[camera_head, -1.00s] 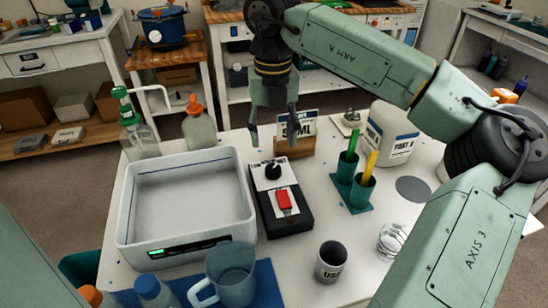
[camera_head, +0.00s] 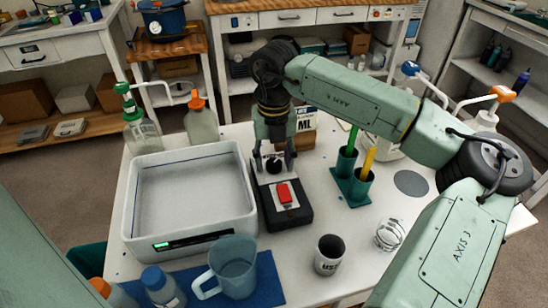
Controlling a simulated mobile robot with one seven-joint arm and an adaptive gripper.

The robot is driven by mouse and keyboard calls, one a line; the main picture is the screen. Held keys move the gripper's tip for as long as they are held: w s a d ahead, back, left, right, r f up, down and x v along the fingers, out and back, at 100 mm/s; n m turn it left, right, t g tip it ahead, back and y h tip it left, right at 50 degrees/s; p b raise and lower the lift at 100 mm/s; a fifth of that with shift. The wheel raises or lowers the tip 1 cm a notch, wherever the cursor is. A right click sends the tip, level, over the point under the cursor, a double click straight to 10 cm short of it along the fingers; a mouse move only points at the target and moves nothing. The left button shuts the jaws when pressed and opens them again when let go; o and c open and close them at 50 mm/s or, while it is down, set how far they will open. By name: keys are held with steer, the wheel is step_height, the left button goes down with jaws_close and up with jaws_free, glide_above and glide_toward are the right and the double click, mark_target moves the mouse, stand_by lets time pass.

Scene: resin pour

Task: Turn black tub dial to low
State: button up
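The black control box (camera_head: 296,216) stands on the white table, just right of the large white tub (camera_head: 128,205). Its black dial (camera_head: 273,165) sits on a pale plate at the far end, and a red switch (camera_head: 285,193) is at the near end. My gripper (camera_head: 274,163) points down over the dial, with its fingers apart on the left and right of it. I cannot tell whether either finger touches the dial. The dial's markings and pointer are too small and partly covered to read.
The white tub has a green-lit display. Behind my gripper is a sign on a wooden block (camera_head: 303,140). A teal holder (camera_head: 352,190) with green and yellow sticks stands right. A dark cup (camera_head: 329,255), a glass (camera_head: 389,235) and a blue-grey jug (camera_head: 232,268) stand in front.

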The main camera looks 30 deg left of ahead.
steer(key=c, duration=1)
steer(key=shift+o, duration=0.2)
steer(key=shift+n+b, duration=0.3)
steer(key=shift+b, duration=0.05)
steer(key=shift+f+n+b, duration=0.2)
steer(key=shift+n+b, duration=0.6)
steer(key=shift+b, duration=0.05)
steer(key=n+b, duration=0.3)
steer(key=n, duration=0.1)
steer(key=shift+n, duration=0.3)
steer(key=n+b, duration=0.1)
steer(key=n, duration=0.5)
steer(key=shift+r+b, duration=0.15)
steer(key=shift+b, duration=0.15)
steer(key=n, duration=0.6)
steer(key=shift+n, duration=0.4)
